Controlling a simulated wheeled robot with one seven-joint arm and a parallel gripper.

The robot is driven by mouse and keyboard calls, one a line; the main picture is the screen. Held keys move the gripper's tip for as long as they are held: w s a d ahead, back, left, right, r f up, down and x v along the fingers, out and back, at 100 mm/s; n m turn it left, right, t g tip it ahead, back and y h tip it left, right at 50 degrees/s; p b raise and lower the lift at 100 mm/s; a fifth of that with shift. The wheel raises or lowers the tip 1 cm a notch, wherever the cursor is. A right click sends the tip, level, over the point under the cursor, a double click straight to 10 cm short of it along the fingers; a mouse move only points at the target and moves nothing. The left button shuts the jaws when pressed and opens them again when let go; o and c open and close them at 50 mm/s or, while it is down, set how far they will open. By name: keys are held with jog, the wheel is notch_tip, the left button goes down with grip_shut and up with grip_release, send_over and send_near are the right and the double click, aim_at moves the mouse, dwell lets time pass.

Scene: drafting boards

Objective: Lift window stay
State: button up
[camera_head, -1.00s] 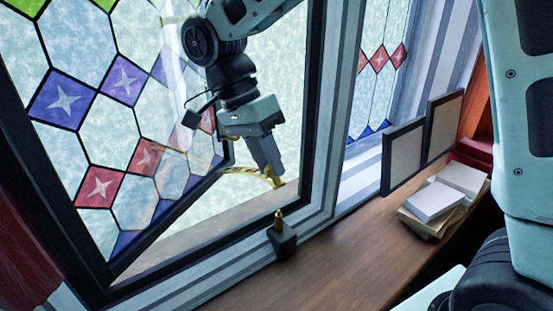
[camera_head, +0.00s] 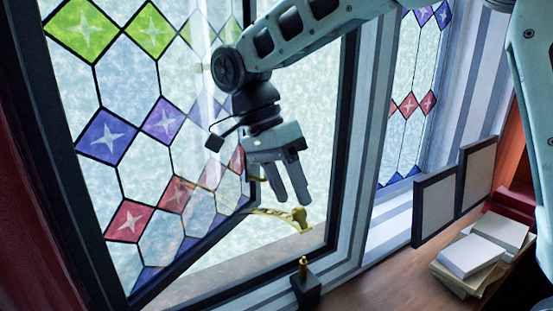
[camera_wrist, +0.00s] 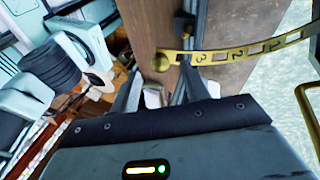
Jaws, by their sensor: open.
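The window stay (camera_head: 268,211) is a curved brass bar with a round knob (camera_head: 298,214) at its free end. It runs from the open stained-glass window across the gap. In the wrist view the stay (camera_wrist: 240,53) shows numbered slots, with its knob (camera_wrist: 160,62) beyond the fingers. My gripper (camera_head: 294,196) is open and empty, pointing down, with its fingertips close to the knob, slightly above and left of it in the head view. The fingers also show in the wrist view (camera_wrist: 158,92). I cannot tell whether they touch the stay.
A brass pin on a black block (camera_head: 306,289) stands on the sill below the stay's end. The window's dark frame (camera_head: 348,150) rises right of my gripper. Stacked books (camera_head: 470,256) and dark-framed panels (camera_head: 436,207) stand right on the wooden ledge (camera_head: 385,285).

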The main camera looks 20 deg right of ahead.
jog(key=b+v, duration=0.2)
jog(key=v, duration=0.7)
jog(key=shift+r, duration=0.1)
